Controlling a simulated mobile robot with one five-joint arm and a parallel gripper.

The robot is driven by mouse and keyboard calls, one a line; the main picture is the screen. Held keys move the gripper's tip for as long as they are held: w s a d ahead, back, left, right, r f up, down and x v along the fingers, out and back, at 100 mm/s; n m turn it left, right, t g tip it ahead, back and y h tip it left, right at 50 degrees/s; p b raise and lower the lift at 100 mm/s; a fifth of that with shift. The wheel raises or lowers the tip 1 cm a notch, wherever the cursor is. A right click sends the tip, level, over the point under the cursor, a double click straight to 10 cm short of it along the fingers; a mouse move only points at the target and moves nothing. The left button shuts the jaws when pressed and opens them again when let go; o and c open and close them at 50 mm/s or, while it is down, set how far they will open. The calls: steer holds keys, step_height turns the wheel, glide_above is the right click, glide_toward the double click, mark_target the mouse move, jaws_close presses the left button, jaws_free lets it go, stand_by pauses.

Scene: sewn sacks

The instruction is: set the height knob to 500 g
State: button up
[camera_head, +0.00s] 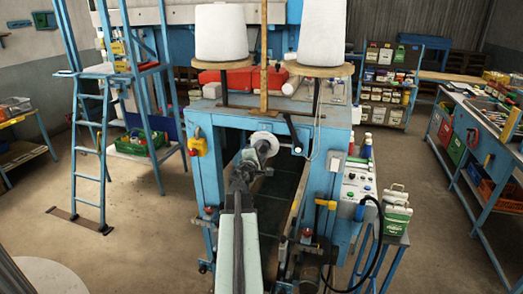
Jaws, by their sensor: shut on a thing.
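My arm reaches up from the bottom middle to the front of the blue machine (175,160). My gripper (257,154) is at the arm's far end, at the machine's opening. It is shut on what looks like the height knob (264,138), a pale round disc with a grey hub just below the machine's top. My gripper hides part of the hub and the fingertips are hard to make out. No 500 g mark or pointer setting can be read at this size.
Two white thread cones (222,33) stand on top beside a wooden upright (264,55). A black lever (292,132) hangs close right of the knob. A control panel (358,186) and a green-white can (397,212) are at right. A blue ladder (90,150) stands left.

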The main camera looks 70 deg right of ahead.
steer(key=m, duration=0.4)
steer(key=shift+s+a+f+m, duration=0.1)
steer(key=shift+s+m, duration=0.05)
steer(key=shift+m, duration=0.15)
steer(key=m, duration=0.3)
steer(key=shift+m, duration=0.3)
steer(key=m, duration=1.2)
steer(key=shift+t+b, duration=0.3)
steer(key=shift+b, duration=0.1)
steer(key=m, duration=0.8)
steer(key=shift+m, duration=0.3)
steer(key=shift+w+m, duration=0.2)
steer(key=shift+m, duration=1.6)
